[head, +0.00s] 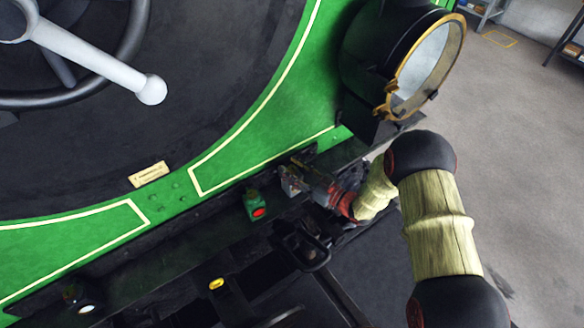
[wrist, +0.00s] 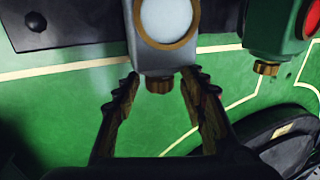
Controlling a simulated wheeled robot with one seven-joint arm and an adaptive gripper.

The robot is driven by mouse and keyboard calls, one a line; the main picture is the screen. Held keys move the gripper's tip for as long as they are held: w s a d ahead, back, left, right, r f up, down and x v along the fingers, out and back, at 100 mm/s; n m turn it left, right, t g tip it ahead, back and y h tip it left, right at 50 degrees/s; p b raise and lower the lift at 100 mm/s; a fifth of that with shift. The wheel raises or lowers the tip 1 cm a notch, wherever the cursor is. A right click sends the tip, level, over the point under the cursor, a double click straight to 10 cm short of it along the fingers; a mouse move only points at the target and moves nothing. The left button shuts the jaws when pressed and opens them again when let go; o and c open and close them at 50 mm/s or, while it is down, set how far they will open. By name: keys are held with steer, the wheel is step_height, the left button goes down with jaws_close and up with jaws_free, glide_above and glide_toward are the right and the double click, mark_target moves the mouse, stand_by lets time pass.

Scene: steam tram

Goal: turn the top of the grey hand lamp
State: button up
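The grey hand lamp (wrist: 160,57) hangs into the top middle of the wrist view, with a round white lens and a small brass top (wrist: 160,84). In the head view the grey lamp (head: 289,184) is small and partly hidden by my gripper (head: 308,175). In the wrist view my gripper (wrist: 160,80) is open. Its two dark, ridged fingers stand on either side of the brass top, with green showing between each finger and the top. Whether the fingertips touch the lamp's body is unclear.
A green lamp (head: 256,206) with a red lens stands close beside the grey one. A black lamp (head: 80,298) and a yellow-lensed lamp (head: 217,284) are further along. The large brass-rimmed headlamp (head: 415,60) rises near my arm. Open floor (head: 510,130) lies to the right.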

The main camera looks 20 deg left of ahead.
steer(key=shift+c, duration=1.2)
steer(key=c, duration=0.7)
jaws_close()
steer(key=m+t+h+b, duration=0.2)
steer(key=t, duration=0.1)
steer(key=shift+s+a+f+m+t, duration=0.1)
steer(key=shift+s+m+t, duration=0.05)
steer(key=shift+m+t, duration=0.2)
steer(key=m+t+h+b, duration=0.2)
steer(key=m+t+h, duration=0.1)
steer(key=h, duration=0.1)
steer(key=shift+m+t+b, duration=0.25)
steer(key=shift+t+b, duration=0.1)
steer(key=shift+b, duration=0.05)
steer(key=shift+m+t+h+b, duration=0.65)
steer(key=shift+m+h, duration=0.25)
steer(key=shift+h, duration=0.4)
steer(key=shift+m+t+h+b, duration=0.55)
steer(key=shift+m+h+b, duration=0.3)
steer(key=shift+h, duration=0.45)
steer(key=o, duration=0.9)
jaws_free()
steer(key=shift+c, duration=0.2)
